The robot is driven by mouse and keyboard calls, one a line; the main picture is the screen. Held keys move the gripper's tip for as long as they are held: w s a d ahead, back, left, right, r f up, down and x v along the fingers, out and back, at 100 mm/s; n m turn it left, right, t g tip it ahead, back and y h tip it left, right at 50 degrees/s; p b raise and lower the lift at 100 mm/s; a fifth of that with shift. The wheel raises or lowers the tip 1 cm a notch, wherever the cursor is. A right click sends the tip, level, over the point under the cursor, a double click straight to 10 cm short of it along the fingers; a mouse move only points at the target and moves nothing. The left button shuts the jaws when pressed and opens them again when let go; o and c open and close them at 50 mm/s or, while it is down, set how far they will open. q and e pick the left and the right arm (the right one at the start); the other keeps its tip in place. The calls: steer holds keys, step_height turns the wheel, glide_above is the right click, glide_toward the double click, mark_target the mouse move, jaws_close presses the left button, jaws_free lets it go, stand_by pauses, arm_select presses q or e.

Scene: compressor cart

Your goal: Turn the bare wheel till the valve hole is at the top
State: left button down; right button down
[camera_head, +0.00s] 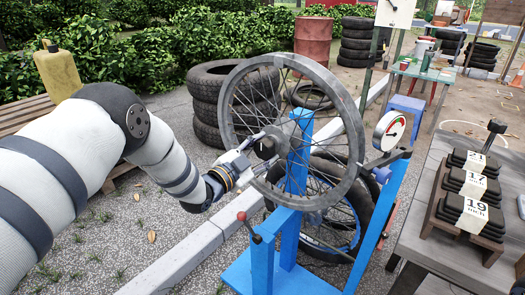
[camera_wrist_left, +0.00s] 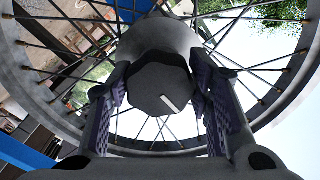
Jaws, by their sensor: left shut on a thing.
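The bare wheel (camera_head: 347,104) is a grey spoked rim without a tyre, held upright on a blue stand (camera_head: 294,178). My left gripper (camera_head: 258,150) reaches in from the left to the wheel's hub. In the left wrist view its two ridged fingers (camera_wrist_left: 165,88) close from both sides on a dark faceted hub knob (camera_wrist_left: 158,80) with a short white mark on its face. The rim (camera_wrist_left: 292,75) and spokes surround the fingers there. I cannot make out the valve hole in either view. My right gripper is not in view.
A round gauge (camera_head: 390,130) stands right of the wheel. A red-knobbed lever (camera_head: 243,217) stands at the stand's front. A tyred wheel (camera_head: 355,235) rests behind the stand. A grey table (camera_head: 420,235) with stacked plates is at right, stacked tyres (camera_head: 208,116) behind left.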

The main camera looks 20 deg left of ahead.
arm_select(q)
steer(key=c, duration=0.8)
jaws_free()
steer(key=v, duration=1.2)
steer(key=s+d+f+n+g+y+p, duration=0.3)
steer(key=s+f+n+g, duration=0.5)
steer(key=s+f, duration=1.05)
steer(key=s+n+g+y+p, duration=0.1)
steer(key=s+g, duration=0.4)
steer(key=s, duration=1)
steer(key=s+a+n+g+y+p, duration=0.1)
steer(key=s+g, duration=0.5)
steer(key=s, duration=1)
steer(key=shift+s+a+r+n+g+y, duration=0.15)
steer(key=shift+a+r+n+g+y, duration=0.3)
steer(key=shift+n, duration=0.75)
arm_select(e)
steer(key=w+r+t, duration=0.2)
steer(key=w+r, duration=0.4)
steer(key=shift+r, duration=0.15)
